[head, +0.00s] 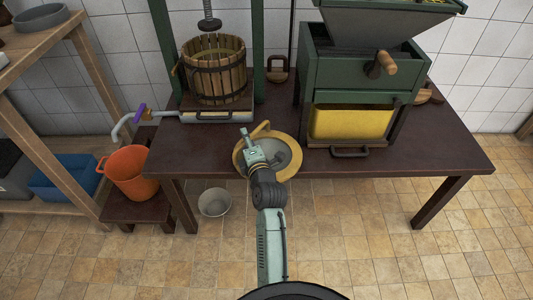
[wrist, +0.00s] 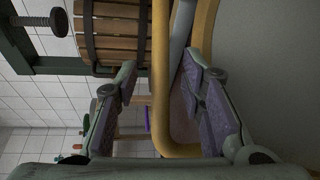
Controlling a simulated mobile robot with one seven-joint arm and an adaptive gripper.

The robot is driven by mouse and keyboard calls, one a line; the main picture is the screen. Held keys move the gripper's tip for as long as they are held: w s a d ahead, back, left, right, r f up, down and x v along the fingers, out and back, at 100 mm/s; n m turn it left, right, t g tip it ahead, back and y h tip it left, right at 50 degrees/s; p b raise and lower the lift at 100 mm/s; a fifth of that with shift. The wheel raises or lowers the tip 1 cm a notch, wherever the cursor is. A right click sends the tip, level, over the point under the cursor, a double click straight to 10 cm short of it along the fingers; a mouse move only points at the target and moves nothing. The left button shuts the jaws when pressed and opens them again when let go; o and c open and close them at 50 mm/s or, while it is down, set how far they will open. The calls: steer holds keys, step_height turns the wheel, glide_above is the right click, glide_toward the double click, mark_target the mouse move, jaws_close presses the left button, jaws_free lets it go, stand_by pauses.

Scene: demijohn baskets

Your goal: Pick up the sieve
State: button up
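The sieve (head: 287,174) is a round shape with a yellow rim and a grey middle at the front edge of the dark table, partly covered by my arm. My gripper (head: 246,135) is over its left side, by a yellow loop handle. In the wrist view, my gripper (wrist: 160,72) is open, with one finger on each side of the yellow handle (wrist: 162,95). Gaps show between the handle and both fingers. The sieve's grey surface (wrist: 258,75) fills the right of that view.
A wooden basket press (head: 213,80) stands behind my gripper. A green machine with a yellow bin (head: 350,122) stands to the right on the table (head: 430,150). An orange bucket (head: 130,172) is at left and a pale bucket (head: 214,203) is on the floor.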

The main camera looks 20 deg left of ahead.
steer(key=shift+w+a+f, duration=0.1)
jaws_close()
stand_by(0.4)
stand_by(0.5)
